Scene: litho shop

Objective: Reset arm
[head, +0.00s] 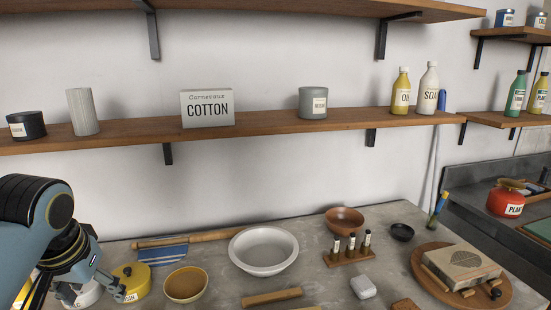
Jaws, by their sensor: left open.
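My left arm comes in from the left edge, and its gripper (83,290) points down low in the left corner of the picture. It is open. It is above or in front of a white labelled container (92,297), partly hidden behind it; I cannot tell whether they touch. A yellow lidded pot (133,285) stands just right of the gripper. My right arm and gripper are not in view.
The grey worktop (215,262) holds an ochre bowl (186,286), a large white basin (263,251), a rolling pin (205,236), a rack of small bottles (349,255) and a round wooden board (424,283). A wooden shelf (265,130) runs along the wall above.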

